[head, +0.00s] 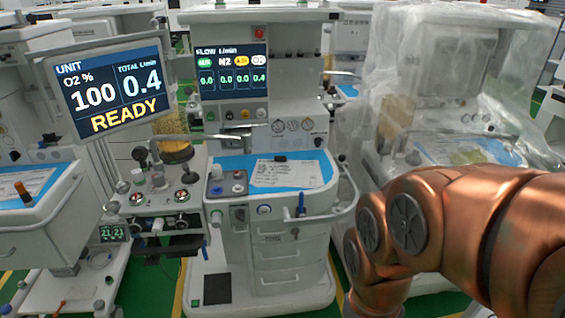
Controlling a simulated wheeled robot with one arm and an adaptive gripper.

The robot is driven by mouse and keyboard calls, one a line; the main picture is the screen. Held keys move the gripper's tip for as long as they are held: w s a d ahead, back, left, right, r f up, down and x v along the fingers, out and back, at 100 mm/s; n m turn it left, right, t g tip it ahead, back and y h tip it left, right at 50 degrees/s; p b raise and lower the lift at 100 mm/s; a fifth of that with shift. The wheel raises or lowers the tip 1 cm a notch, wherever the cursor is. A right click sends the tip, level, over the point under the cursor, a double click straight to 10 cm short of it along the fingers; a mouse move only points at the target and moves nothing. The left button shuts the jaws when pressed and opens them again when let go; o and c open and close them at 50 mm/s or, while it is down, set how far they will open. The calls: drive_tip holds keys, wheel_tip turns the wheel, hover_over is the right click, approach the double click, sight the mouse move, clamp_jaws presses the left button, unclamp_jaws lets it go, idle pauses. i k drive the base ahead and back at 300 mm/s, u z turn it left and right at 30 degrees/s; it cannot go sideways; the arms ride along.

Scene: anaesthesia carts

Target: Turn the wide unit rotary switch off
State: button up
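An anaesthesia cart (275,228) stands in the middle, with a white body and drawers. The tilted unit screen (110,90) at left is lit and reads READY, O2 100 and TOTAL 0.4. The flow screen (232,72) is also lit. My copper arm comes in from the right and runs down out of the bottom edge; my gripper is not visible.
A cart under clear plastic (440,85) stands at right, partly behind my arm. Another cart (35,215) stands at left. A curved rail (345,195) juts from the middle cart's right side. Green floor (140,290) shows in the gap left of the middle cart.

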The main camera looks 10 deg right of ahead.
sight(319, 140)
drive_tip(key=z, duration=0.05)
drive_tip(key=k, duration=0.5)
drive_tip(key=u, duration=0.7)
drive_tip(key=i, duration=1.25)
drive_tip(key=z, duration=0.6)
